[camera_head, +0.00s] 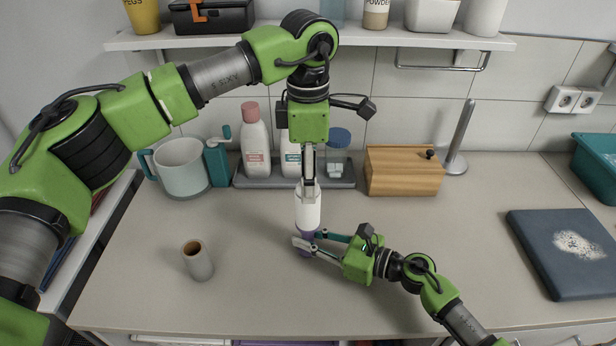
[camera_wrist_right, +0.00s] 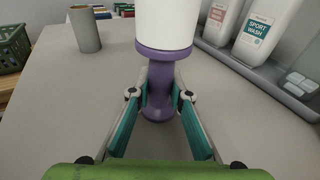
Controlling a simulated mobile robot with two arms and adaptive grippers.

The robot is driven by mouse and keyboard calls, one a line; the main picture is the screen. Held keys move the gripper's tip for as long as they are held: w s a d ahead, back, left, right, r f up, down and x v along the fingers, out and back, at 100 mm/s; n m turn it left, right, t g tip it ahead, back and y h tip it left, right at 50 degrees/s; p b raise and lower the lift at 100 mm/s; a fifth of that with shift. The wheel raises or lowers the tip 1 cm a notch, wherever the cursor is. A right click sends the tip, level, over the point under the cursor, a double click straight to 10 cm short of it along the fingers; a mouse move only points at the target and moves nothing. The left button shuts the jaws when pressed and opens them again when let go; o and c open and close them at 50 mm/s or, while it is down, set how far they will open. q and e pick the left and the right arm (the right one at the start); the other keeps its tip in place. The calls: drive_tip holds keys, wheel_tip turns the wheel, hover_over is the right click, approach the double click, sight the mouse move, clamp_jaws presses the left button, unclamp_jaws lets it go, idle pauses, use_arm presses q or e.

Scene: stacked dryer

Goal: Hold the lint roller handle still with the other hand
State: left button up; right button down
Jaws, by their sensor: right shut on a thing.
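The lint roller stands upright on the counter. Its white roll (camera_head: 307,207) is on top and its purple handle (camera_wrist_right: 158,98) is below. My right gripper (camera_head: 303,242) comes in low from the right, with its fingers on either side of the handle, shut on it. In the right wrist view my right gripper (camera_wrist_right: 158,105) has one finger on each side of the purple handle. My left gripper (camera_head: 309,186) points straight down at the top of the white roll. Its fingers show edge-on, so their opening is hidden.
A grey empty tube (camera_head: 198,262) stands to the left. The front counter is mostly clear.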

use_arm(q)
wheel_tip(320, 180, up, 11)
drive_tip(key=shift+r, duration=0.15)
drive_tip(key=shift+s, duration=0.1)
use_arm(e)
drive_tip(key=c, duration=2.1)
unclamp_jaws()
drive_tip(key=o, duration=1.2)
drive_tip(key=o, duration=0.6)
drive_tip(key=shift+c, duration=0.2)
drive_tip(key=shift+d, duration=0.1)
